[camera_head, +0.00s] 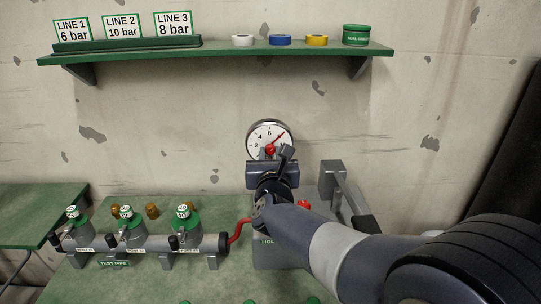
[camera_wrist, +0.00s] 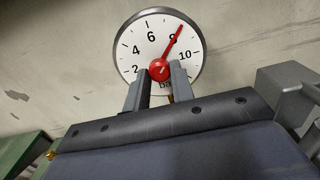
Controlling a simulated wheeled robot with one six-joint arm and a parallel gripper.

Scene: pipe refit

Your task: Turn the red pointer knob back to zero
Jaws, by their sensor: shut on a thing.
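The round white gauge (camera_head: 262,135) is on the wall above the bench, with black numbers and a dark rim. It also fills the top of the wrist view (camera_wrist: 140,50). Its red pointer (camera_wrist: 173,45) points up and right, at about 8. The red knob (camera_wrist: 159,69) sits at the gauge's centre. My gripper (camera_wrist: 158,80) is below the gauge, its two grey fingers reaching up and shut on the red knob. In the head view, my gripper (camera_head: 272,154) partly covers the lower part of the gauge.
A green shelf (camera_head: 220,50) above holds line cards, tape rolls and a green tin (camera_head: 356,35). A test pipe (camera_head: 145,243) with green-capped valves lies on the bench at left, with a red hose (camera_head: 238,230) at its end. A grey bracket (camera_head: 335,180) stands right of my gripper.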

